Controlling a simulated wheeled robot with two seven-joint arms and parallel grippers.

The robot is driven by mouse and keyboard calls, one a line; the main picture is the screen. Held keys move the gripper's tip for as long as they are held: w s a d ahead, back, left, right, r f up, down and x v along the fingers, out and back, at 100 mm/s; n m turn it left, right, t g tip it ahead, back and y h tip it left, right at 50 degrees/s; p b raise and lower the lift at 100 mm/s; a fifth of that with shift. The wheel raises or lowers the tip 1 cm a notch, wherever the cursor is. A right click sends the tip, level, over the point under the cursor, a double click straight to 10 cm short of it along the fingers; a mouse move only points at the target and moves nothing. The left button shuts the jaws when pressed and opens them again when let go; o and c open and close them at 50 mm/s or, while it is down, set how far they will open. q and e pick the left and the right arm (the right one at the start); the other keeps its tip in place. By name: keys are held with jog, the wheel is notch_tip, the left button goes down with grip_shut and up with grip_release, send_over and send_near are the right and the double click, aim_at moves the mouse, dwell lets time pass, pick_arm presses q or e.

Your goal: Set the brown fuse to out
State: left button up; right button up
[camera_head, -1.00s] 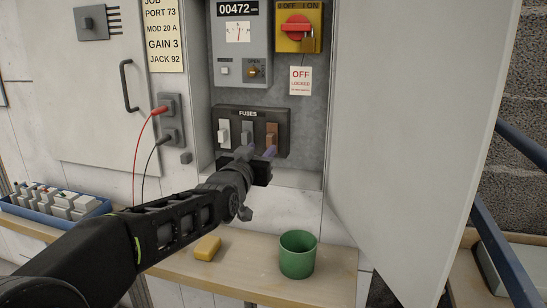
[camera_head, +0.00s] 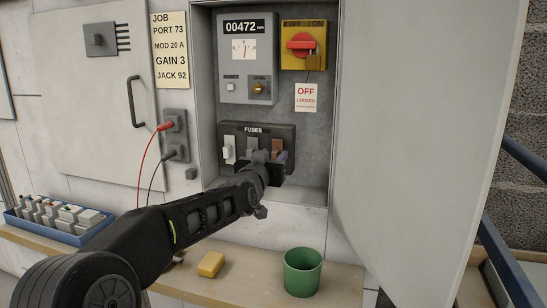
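The brown fuse (camera_head: 278,145) is the rightmost of three in the black fuse block (camera_head: 253,128) in the open cabinet. A grey fuse (camera_head: 252,143) is in the middle and a white one (camera_head: 229,149) at the left. My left gripper (camera_head: 270,158) is at the lower right of the block, its two fingertips apart. One fingertip is below the grey fuse, the other at the brown fuse's lower right. The fingers hide the brown fuse's lower part, and I cannot tell whether they touch it. My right gripper is not in view.
The open cabinet door (camera_head: 425,130) blocks the right side. A red switch with a padlock (camera_head: 303,45) is above. Red and black leads plug in at the left. A green cup (camera_head: 302,271), a yellow block (camera_head: 211,264) and a blue tray (camera_head: 15,221) are on the shelf.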

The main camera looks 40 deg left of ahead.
pick_arm(q)
jog(key=shift+w, duration=0.25)
grip_shut()
dwell(1.4)
